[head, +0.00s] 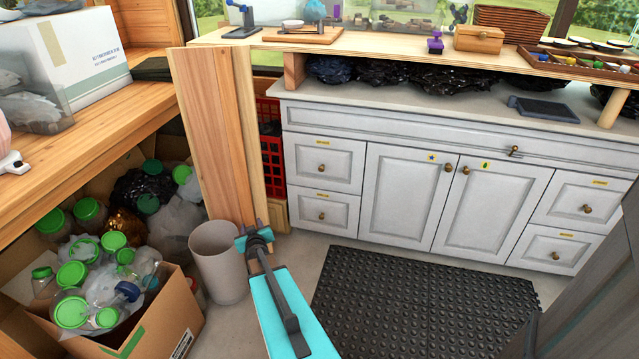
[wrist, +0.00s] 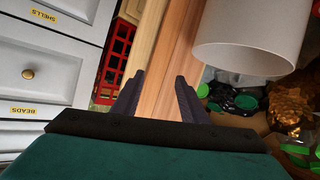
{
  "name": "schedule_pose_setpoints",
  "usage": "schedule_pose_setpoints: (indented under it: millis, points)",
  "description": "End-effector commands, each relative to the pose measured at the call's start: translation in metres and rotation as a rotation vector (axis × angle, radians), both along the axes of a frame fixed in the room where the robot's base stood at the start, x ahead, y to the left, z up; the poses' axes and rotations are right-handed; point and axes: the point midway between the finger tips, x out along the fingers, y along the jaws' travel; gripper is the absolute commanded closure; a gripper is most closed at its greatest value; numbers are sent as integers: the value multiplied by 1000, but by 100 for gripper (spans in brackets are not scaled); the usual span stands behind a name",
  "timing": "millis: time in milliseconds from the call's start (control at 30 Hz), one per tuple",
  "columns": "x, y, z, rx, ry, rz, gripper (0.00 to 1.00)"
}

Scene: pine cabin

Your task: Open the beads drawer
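The wrist picture appears upside down. The beads drawer (head: 340,174) is the upper left drawer of the grey cabinet in the head view, shut flush, with a round brass knob. In the wrist view, the beads drawer (wrist: 55,80) is at the left, its knob and yellow BEADS label visible. The SHELLS label marks the drawer below it. My gripper (head: 255,236) is left of the cabinet and apart from the drawer, beside the waste bin. In the wrist view my gripper (wrist: 158,88) has its fingers apart with nothing between, facing the wooden post.
A wooden post (head: 210,135) and a red crate (head: 272,160) stand left of the cabinet. A grey bin (head: 218,265) and a cardboard box (head: 150,320) of jars sit lower left. A black rubber mat (head: 415,300) lies before the cabinet, clear of objects.

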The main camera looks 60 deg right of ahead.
Motion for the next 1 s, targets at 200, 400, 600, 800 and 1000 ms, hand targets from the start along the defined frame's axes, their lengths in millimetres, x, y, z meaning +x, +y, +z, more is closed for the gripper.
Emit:
schedule_pose_setpoints:
  millis: [200,400,600,800,1000]
  points:
    - [-58,-126,38,-210,-102,-287,60]
    - [-114,-189,67,-333,-133,-477,60]
    - [-135,-206,78,-373,-135,-543,60]
    - [-135,-206,79,-373,-135,-543,60]
    - [-135,-207,78,-372,-135,-542,60]
